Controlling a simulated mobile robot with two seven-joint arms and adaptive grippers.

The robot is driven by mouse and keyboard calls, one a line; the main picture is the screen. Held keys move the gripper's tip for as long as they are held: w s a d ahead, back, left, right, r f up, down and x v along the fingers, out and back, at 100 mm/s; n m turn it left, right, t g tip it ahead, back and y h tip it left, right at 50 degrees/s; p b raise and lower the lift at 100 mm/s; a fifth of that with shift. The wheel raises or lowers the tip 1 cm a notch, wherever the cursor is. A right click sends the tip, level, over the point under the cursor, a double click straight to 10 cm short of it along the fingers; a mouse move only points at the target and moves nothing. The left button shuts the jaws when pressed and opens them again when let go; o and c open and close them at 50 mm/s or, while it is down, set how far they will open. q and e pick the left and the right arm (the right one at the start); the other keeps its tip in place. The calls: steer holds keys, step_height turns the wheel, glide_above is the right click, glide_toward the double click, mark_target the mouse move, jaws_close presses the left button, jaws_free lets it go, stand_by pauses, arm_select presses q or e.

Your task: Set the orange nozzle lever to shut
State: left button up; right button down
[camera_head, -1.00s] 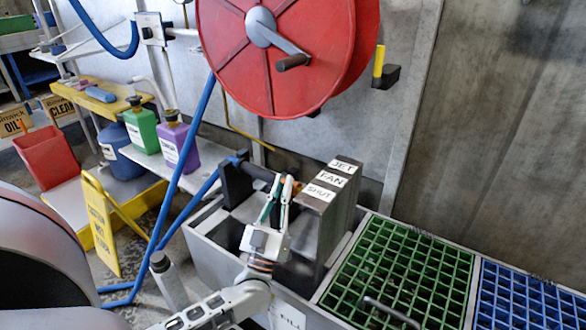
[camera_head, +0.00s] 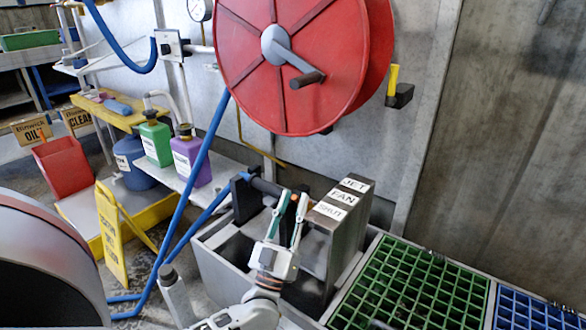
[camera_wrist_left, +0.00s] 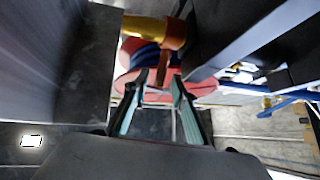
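The orange nozzle lever shows in the head view only as a small orange patch (camera_head: 295,198), between and behind my left gripper's fingertips. In the left wrist view an orange piece (camera_wrist_left: 172,36) lies just beyond the fingertips. The dark nozzle (camera_head: 266,187) rests across a black support on the grey trough. Its outlet end is hidden by the gripper and the label block. The label block (camera_head: 345,215) carries JET, FAN and SHUT, with SHUT nearest me. My left gripper (camera_head: 292,198) is open, its fingers apart with nothing seen held; whether it touches the lever I cannot tell. My right gripper is not in view.
A red hose reel (camera_head: 290,95) hangs on the wall above. A blue hose (camera_head: 190,190) runs down to the floor at the left. Green (camera_head: 400,290) and blue (camera_head: 530,315) grates lie at the right. The grey trough (camera_head: 222,270) surrounds the nozzle stand.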

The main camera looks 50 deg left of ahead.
arm_select(q)
step_height(320, 180, up, 10)
stand_by(0.5)
steer(key=shift+f, duration=0.1)
